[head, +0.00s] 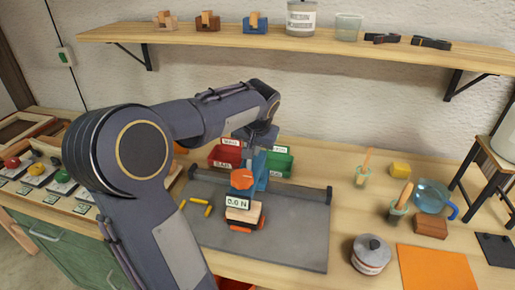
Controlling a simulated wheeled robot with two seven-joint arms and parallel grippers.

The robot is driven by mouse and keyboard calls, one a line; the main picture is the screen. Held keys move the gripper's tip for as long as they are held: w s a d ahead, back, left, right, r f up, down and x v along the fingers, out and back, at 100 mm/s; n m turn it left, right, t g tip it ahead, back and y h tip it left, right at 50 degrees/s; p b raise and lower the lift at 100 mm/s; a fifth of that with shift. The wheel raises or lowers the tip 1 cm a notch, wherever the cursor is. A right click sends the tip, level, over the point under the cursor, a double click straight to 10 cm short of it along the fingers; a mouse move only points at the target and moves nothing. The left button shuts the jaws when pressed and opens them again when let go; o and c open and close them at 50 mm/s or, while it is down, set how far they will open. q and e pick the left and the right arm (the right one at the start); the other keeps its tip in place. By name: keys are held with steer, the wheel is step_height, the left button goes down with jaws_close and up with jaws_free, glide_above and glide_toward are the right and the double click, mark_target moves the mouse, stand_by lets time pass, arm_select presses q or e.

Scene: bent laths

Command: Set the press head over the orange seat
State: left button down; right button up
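A blue press (261,172) stands on the dark grey work mat (300,235). An orange faceted part (241,179) is at its front; I cannot tell whether this is the press head or a knob. Below it is a display reading 0.0 N (237,202). Under the display sits a pale wooden block (243,214) on an orange and black piece (243,226), possibly the orange seat. My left gripper (258,140) is at the upper end of the press, its fingers small and partly hidden, so I cannot tell whether it grips anything. My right gripper is not in view.
Red (225,156) and green (279,162) labelled bins stand behind the press. Two yellow sticks (197,206) lie to its left. A lidded pot (370,253), an orange sheet (436,269) and a blue jug (431,196) are at right. The mat's right part is clear.

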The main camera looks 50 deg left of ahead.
arm_select(q)
steer(key=c, duration=1.5)
jaws_free()
steer(key=shift+o, duration=0.2)
steer(key=v, duration=0.7)
steer(key=shift+d+r, duration=0.15)
steer(key=shift+r, duration=0.25)
steer(key=s+d+f+m+t+h, duration=0.1)
steer(key=s+d+f, duration=0.3)
steer(key=d, duration=0.4)
steer(key=s+d+f+m+t+h, duration=0.1)
steer(key=s+d+f+h, duration=0.3)
steer(key=s+d, duration=0.3)
steer(key=s+d+f+m+h, duration=0.2)
steer(key=s+d+f+h, duration=0.1)
steer(key=d, duration=0.5)
steer(key=shift+s+d+f+t, duration=0.4)
steer(key=shift+s+f, duration=0.3)
steer(key=shift+s, duration=0.45)
